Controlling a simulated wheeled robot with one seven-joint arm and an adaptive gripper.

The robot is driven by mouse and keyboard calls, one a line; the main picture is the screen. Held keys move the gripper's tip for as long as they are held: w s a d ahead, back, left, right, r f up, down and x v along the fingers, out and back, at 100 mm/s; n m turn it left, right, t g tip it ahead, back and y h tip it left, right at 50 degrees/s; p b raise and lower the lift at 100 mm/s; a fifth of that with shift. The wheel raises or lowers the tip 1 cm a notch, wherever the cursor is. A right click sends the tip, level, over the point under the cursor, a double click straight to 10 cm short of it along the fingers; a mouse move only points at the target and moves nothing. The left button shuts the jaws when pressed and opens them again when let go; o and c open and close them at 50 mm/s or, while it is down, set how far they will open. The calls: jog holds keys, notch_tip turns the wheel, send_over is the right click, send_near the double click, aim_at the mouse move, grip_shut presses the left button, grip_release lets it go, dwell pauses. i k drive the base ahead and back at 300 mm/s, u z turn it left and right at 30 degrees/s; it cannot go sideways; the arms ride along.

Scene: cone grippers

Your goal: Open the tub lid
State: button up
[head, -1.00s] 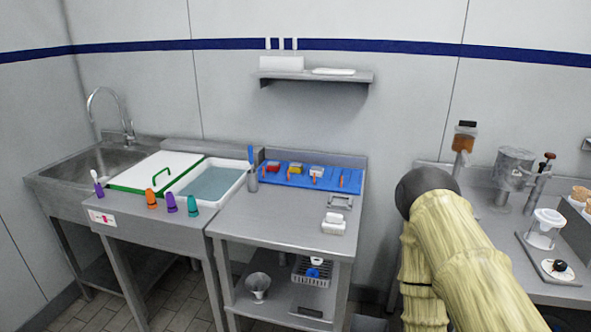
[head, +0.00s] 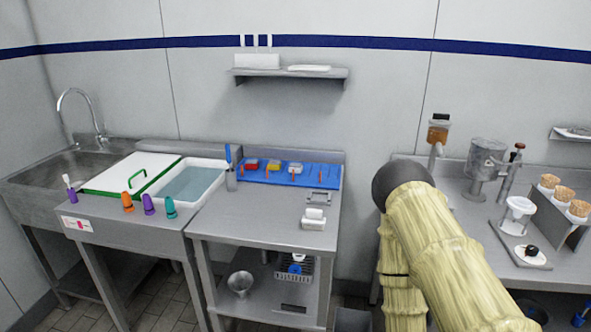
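The white tub lid (head: 118,178) with green edging lies flat on the left counter, between the sink and an open tub of bluish water (head: 193,184). A green bar handle (head: 152,167) stands up from the lid. Whatever is under the lid is hidden. My arm, in a pale yellow sleeve, rises at the lower right, well away from the lid. Its dark rounded joint shows, but my gripper is not in view.
Orange, purple and teal cones (head: 149,204) stand along the counter's front edge. A blue tray (head: 288,174) and a white block (head: 313,222) sit on the middle table. The right counter holds a dispenser (head: 487,160) and cone holders.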

aim_at(132, 172)
jog(key=k, duration=0.5)
jog(key=u, duration=0.95)
jog(key=i, duration=1.55)
jog(key=z, duration=0.25)
